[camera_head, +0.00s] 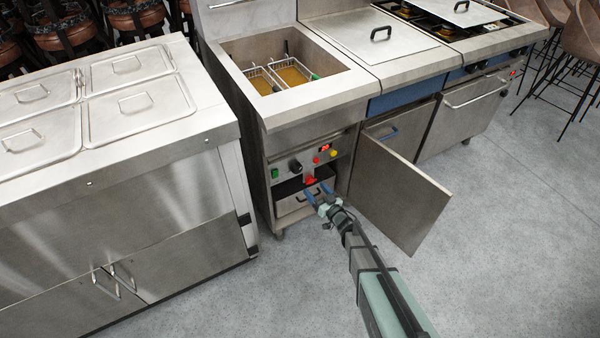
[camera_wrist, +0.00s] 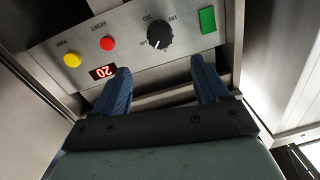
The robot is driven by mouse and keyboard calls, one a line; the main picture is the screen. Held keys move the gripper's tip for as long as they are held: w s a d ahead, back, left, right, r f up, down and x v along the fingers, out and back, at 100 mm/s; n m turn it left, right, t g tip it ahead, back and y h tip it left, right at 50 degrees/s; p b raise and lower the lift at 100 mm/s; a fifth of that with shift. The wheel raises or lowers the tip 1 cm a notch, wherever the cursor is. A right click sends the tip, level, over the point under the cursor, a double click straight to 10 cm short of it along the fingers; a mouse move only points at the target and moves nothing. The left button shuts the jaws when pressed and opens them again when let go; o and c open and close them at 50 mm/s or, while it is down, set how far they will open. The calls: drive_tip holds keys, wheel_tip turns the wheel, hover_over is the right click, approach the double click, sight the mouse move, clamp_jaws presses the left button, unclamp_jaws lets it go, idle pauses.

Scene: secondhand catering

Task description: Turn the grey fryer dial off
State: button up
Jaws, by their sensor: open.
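The fryer dial (camera_head: 295,167) is a round knob, black in the picture, on the fryer's steel control panel (camera_head: 284,161). In the wrist view the dial (camera_wrist: 159,33) shows a white pointer mark toward its lower left, with small printed numbers around it. My gripper (camera_head: 317,190) is open in front of the fryer, below the panel in the head view. In the wrist view its two blue fingers (camera_wrist: 160,65) are spread apart and empty. The dial appears between and beyond the fingertips, not touched.
The panel also has a green switch (camera_wrist: 208,20), red button (camera_wrist: 107,43), yellow button (camera_wrist: 72,59) and red-lit display (camera_wrist: 103,72). A red handle (camera_head: 310,180) is below. The fryer door (camera_head: 398,192) stands open right of my gripper. A steel counter (camera_head: 190,190) is left.

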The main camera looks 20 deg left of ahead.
sight(298, 170)
drive_tip(key=x, duration=1.2)
drive_tip(key=shift+w, duration=0.1)
drive_tip(key=shift+c, duration=0.5)
drive_tip(key=c, duration=1)
drive_tip(key=shift+o, duration=0.2)
drive_tip(key=shift+n, duration=0.3)
drive_tip(key=n, duration=0.4)
drive_tip(key=shift+a+h, duration=0.1)
drive_tip(key=shift+h, duration=0.2)
drive_tip(key=shift+n, duration=2.2)
